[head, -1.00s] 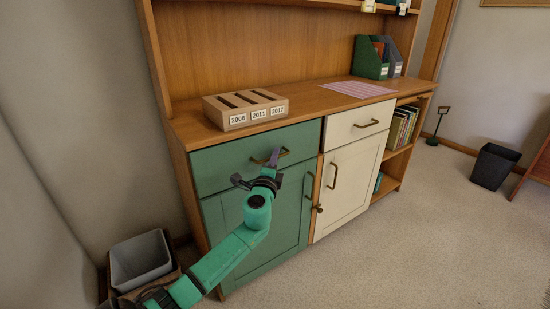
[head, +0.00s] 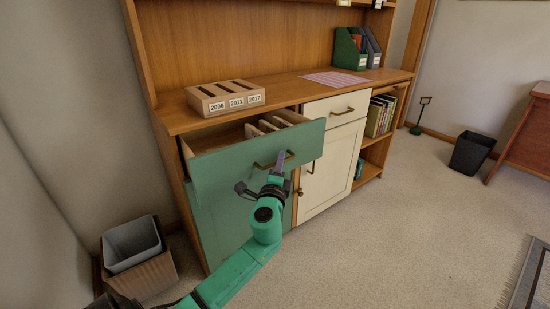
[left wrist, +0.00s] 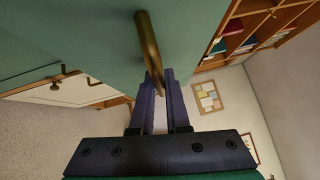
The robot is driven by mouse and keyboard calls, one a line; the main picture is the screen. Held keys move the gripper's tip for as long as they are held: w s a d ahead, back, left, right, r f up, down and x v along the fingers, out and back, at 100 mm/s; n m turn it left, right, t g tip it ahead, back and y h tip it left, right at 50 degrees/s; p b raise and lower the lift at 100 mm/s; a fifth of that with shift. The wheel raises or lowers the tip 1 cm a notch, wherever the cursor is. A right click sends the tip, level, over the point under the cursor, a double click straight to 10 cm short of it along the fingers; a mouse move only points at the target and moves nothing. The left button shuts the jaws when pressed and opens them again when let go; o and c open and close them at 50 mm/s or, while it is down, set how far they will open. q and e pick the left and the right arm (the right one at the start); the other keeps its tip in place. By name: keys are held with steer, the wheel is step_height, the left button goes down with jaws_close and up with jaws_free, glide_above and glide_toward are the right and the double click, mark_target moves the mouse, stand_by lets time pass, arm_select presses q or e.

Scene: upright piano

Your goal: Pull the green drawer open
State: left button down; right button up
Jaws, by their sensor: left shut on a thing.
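The green drawer (head: 225,165) stands pulled out from the wooden cabinet, and its inside with pale dividers shows from above. Its brass handle (head: 290,156) is on the drawer front. My left gripper (head: 279,162) is at the handle and shut on it. In the left wrist view the brass handle (left wrist: 150,50) runs down between the fingers of the left gripper (left wrist: 160,85). The right gripper is in neither view.
A wooden holder with year labels (head: 225,97) stands on the cabinet top (head: 290,88) above the drawer. A cream drawer (head: 335,107) and door are to the right. Grey and brown bins (head: 133,245) stand on the floor at left. Carpet in front is clear.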

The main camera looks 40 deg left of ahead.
arm_select(q)
steer(key=s+d, duration=0.3)
steer(key=d, duration=0.8)
steer(key=shift+s, duration=0.15)
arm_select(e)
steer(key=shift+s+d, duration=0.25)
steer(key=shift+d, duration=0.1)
arm_select(q)
steer(key=c, duration=0.9)
jaws_free()
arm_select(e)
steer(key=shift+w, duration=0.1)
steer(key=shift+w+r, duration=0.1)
